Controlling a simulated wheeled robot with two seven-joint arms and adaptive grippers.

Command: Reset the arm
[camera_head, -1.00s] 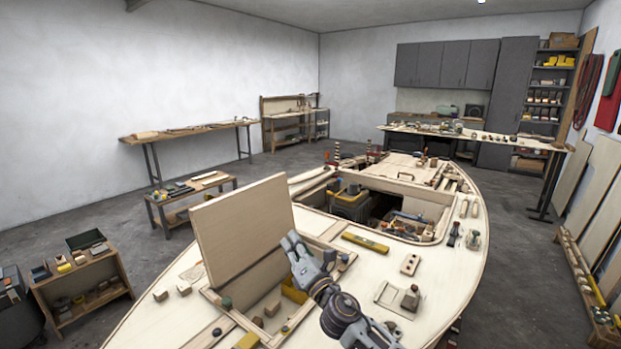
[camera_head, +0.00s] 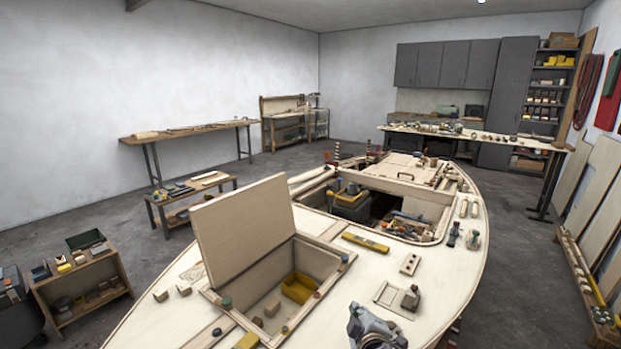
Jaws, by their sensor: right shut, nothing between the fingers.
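My right gripper (camera_head: 357,312) shows at the bottom edge, right of centre, over the near deck of the plywood hull (camera_head: 455,290). It is shut and empty, and most of my right arm is below the picture. It is apart from the open hatch. The hatch lid (camera_head: 240,225) stands raised at the left of the opening. My left gripper is not in view.
A yellow bin (camera_head: 299,287) sits inside the open hatch. Small wooden blocks and a yellow level (camera_head: 365,243) lie on the deck. A larger opening further forward holds tools. A block on a plate (camera_head: 410,299) is close to my right gripper.

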